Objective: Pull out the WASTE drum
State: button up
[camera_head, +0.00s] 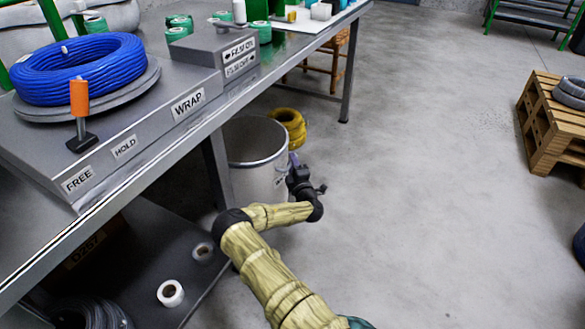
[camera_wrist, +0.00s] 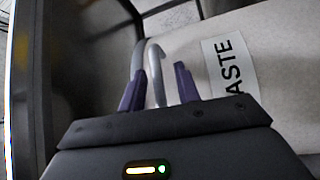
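The WASTE drum (camera_head: 258,178) is a pale grey open-topped bin standing on the floor, partly under the bench's edge. Its label (camera_wrist: 232,68) reads "ASTE" in the wrist view; the first letter is not clear. A grey curved handle (camera_wrist: 155,72) stands out from the drum. My gripper (camera_wrist: 160,80) has its two purple fingers apart, one on each side of this handle, with gaps showing. In the head view my gripper (camera_head: 294,162) is at the drum's right side, near its rim. My arm hides the drum's lower part.
The steel bench (camera_head: 150,150) overhangs the drum's left side, and its leg (camera_head: 217,165) stands beside the drum. A yellow coil (camera_head: 290,126) lies just behind the drum. The lower shelf (camera_head: 150,250) is at left. The floor to the right is clear up to a pallet (camera_head: 552,140).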

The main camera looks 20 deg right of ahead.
jog(key=shift+w+a, duration=0.25)
jog(key=shift+s+d, duration=0.1)
jog(key=shift+d, duration=0.2)
jog(key=shift+r, duration=0.1)
jog(key=c, duration=0.7)
jog(key=shift+a, duration=0.1)
